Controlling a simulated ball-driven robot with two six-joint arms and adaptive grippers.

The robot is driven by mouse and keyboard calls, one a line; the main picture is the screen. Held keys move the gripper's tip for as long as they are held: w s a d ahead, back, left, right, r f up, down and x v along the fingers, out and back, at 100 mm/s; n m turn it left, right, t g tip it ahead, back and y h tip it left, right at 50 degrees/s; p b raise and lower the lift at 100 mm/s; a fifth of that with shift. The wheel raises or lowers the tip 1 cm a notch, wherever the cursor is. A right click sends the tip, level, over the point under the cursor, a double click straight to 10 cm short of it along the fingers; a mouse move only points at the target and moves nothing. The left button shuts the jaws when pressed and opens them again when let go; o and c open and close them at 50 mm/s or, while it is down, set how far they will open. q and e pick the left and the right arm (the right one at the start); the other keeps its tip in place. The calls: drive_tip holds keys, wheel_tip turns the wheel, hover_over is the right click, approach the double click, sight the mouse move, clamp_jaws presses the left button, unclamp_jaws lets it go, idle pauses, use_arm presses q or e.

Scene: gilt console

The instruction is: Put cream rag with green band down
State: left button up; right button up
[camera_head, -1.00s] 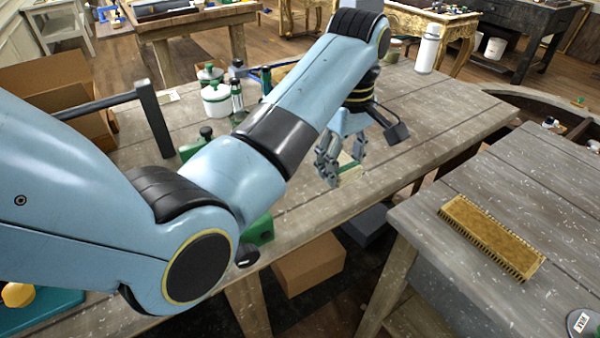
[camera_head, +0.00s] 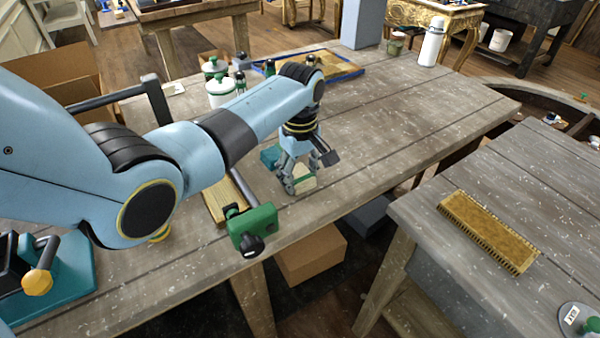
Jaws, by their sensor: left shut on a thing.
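My left gripper (camera_head: 306,181) points down over the worn grey wooden table (camera_head: 400,130), near its front edge. It is shut on the cream rag with green band (camera_head: 306,179). My right gripper is not in view.
A teal item (camera_head: 270,155) lies just left of the gripper. A green clamp (camera_head: 252,230) grips the front edge. White jars (camera_head: 220,92) stand behind my arm, and a blue-edged board (camera_head: 335,68) lies farther back. The table to the right is clear. A brush (camera_head: 490,231) lies on another table.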

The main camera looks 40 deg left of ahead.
sight(300, 175)
use_arm(q)
drive_tip(key=shift+f, duration=0.1)
drive_tip(key=o, duration=1)
wheel_tip(300, 175, up, 12)
drive_tip(key=shift+r, duration=0.15)
idle(0.3)
